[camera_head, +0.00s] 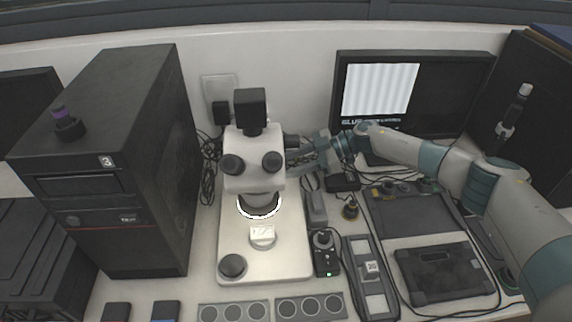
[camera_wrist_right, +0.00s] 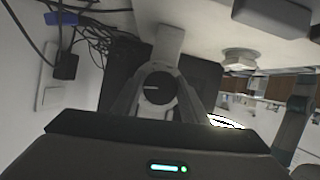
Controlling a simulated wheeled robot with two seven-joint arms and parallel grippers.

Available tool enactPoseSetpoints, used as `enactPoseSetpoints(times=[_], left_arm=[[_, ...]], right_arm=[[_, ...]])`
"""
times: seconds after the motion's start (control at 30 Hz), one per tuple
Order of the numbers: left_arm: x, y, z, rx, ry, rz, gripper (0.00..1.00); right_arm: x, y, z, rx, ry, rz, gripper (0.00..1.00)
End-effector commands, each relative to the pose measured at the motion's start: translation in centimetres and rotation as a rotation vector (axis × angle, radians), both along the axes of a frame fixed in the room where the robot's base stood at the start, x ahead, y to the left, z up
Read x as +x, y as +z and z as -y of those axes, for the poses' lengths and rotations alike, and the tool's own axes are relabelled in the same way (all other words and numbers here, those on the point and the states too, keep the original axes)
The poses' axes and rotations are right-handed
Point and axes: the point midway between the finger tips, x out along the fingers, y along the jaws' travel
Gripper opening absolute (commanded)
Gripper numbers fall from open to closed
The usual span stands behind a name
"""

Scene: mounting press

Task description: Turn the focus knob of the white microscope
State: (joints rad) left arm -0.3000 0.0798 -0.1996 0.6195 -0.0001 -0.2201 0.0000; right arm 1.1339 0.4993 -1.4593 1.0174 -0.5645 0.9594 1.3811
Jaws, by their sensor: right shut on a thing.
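The white microscope (camera_head: 236,178) stands upright on the bench, with black eyepieces, a black camera on top and a lit ring light below its head. Its dark focus knob (camera_head: 291,141) sticks out on the right side of the head. My right gripper (camera_head: 302,160) reaches in from the right at that side. In the right wrist view my right gripper (camera_wrist_right: 158,97) is shut on the round black focus knob (camera_wrist_right: 156,87), which shows a short pale mark lying roughly level. My left gripper is in neither view.
A black computer tower (camera_head: 140,190) stands close on the left. A monitor (camera_head: 415,92) is behind my right arm. A joystick box (camera_head: 325,252), a long grey fixture (camera_head: 368,275) and a black tablet (camera_head: 440,275) lie at the right. Sample trays (camera_head: 272,308) line the front.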

Motion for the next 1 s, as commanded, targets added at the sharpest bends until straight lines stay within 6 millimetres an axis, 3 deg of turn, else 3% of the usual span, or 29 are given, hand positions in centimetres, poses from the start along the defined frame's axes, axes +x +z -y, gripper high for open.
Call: enactPoseSetpoints(times=[0.6, 1.0], left_arm=[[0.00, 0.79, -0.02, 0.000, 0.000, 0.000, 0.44], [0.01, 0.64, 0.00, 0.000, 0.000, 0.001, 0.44]], right_arm=[[0.00, 0.15, -0.03, 0.003, 0.000, 0.425, 0.17], [0.08, 0.24, -0.05, 0.002, 0.001, 0.536, 0.17]])
